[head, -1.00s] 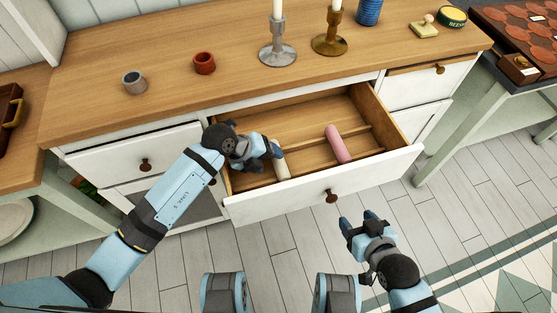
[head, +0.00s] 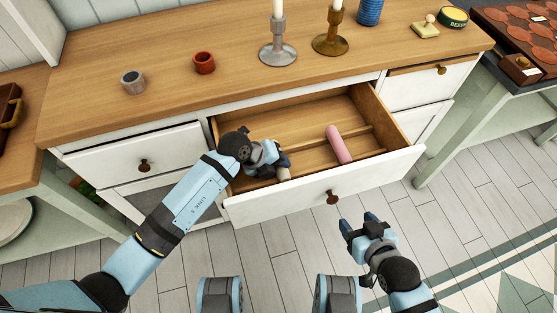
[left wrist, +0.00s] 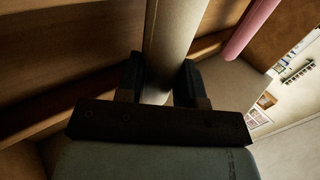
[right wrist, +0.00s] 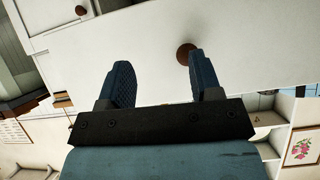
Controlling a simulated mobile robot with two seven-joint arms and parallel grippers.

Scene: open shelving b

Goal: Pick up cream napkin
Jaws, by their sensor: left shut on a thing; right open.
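The cream napkin (head: 284,174) is a rolled, cream-coloured cylinder inside the open drawer, near its front wall. It also shows in the left wrist view (left wrist: 175,40), running between the fingers. My left gripper (head: 280,162) is shut on the cream napkin and hides most of it in the head view. Its fingers also show in the left wrist view (left wrist: 162,82), one on each side of the roll. I cannot tell if the roll is clear of the drawer floor. My right gripper (head: 358,222) is open and empty, in front of the drawer.
The open drawer (head: 325,195) has a low divider inside. A pink roll (head: 338,145) lies in it to the right. On the counter stand a grey cup (head: 133,82), a red cup (head: 204,63), a silver candlestick (head: 278,48) and a brass candlestick (head: 331,38).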

